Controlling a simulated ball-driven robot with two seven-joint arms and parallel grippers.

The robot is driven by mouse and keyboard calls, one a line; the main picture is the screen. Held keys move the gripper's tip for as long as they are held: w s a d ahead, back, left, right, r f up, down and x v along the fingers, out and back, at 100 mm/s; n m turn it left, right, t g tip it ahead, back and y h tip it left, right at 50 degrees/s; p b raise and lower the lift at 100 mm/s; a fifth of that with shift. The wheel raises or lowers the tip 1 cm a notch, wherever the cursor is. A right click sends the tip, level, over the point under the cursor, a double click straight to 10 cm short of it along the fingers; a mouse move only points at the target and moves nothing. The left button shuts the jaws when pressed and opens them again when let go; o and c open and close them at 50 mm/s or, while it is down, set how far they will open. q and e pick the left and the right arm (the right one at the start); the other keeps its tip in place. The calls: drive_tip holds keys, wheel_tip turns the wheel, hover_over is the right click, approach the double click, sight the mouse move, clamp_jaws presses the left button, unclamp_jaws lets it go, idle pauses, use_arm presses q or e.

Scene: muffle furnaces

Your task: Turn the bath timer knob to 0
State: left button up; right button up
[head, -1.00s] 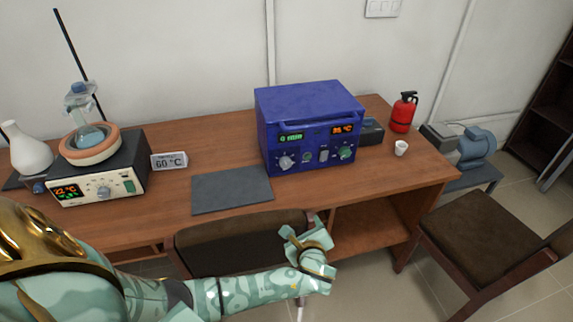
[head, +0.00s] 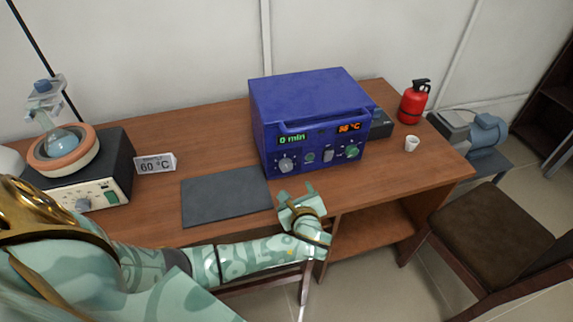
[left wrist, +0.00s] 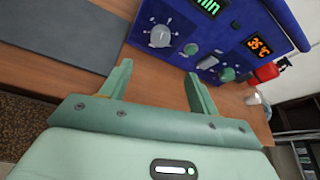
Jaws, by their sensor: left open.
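The blue bath unit (head: 310,105) stands on the desk, with a green display (head: 291,138) reading 0 min and an orange temperature display (head: 349,127). A grey knob (head: 286,165) sits below the green display; it also shows in the left wrist view (left wrist: 160,36), with marks around it. A green knob (head: 352,151) sits at the panel's right. My left gripper (head: 297,191) is open and empty, in front of the desk edge below the unit, apart from the knob. In the left wrist view its fingers (left wrist: 156,82) point toward the panel. My right gripper is not in view.
A dark grey mat (head: 226,199) lies left of the unit. A 60 °C sign (head: 156,163) and a heater with a flask (head: 62,140) stand farther left. A white cup (head: 412,143) and red extinguisher (head: 414,102) are at right. A chair (head: 505,225) stands front right.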

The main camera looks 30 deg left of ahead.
use_arm(q)
drive_tip(key=b, duration=0.2)
approach(287, 168)
drive_tip(key=b+x, duration=0.3)
drive_tip(key=x, duration=0.5)
drive_tip(key=shift+f, duration=0.2)
drive_tip(key=shift+w+a+b, duration=0.25)
drive_tip(key=shift+w+b, duration=0.05)
drive_tip(key=shift+w, duration=0.05)
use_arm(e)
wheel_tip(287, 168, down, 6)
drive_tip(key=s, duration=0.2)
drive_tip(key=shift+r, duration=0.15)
use_arm(q)
drive_tip(key=shift+c, duration=0.3)
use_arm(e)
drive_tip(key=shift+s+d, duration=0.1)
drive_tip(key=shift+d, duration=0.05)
